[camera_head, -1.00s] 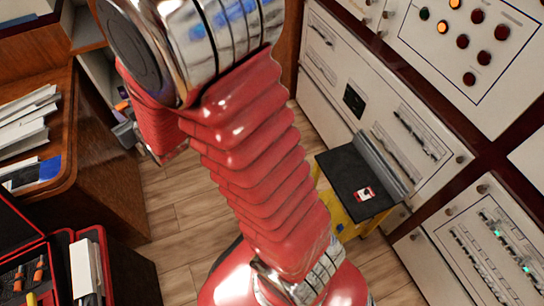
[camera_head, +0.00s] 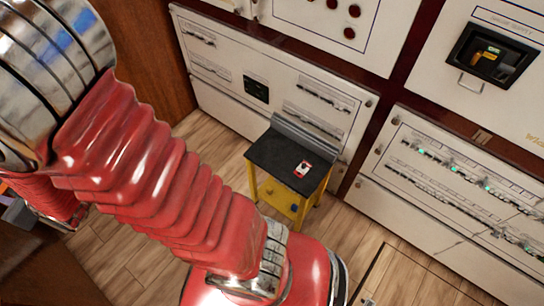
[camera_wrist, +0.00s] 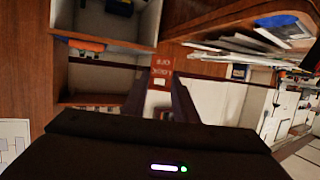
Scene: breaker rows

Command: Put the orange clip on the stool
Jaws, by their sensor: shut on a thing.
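The stool (camera_head: 268,153) has a black top and yellow legs and stands in the middle of the head view, against the white panels. In the wrist view my gripper (camera_wrist: 158,98) is shut, with its dark fingers either side of a small red-orange piece with pale lettering (camera_wrist: 160,75). I take this piece to be the orange clip; it looks dark in the shade. In the head view my gripper (camera_head: 14,212) is at the far left edge, well apart from the stool, and the clip cannot be made out there.
White breaker panels (camera_head: 440,190) stand behind and right of the stool. Wood floor is open in front. Shelves (camera_wrist: 100,75) and papers (camera_wrist: 245,45) face my wrist.

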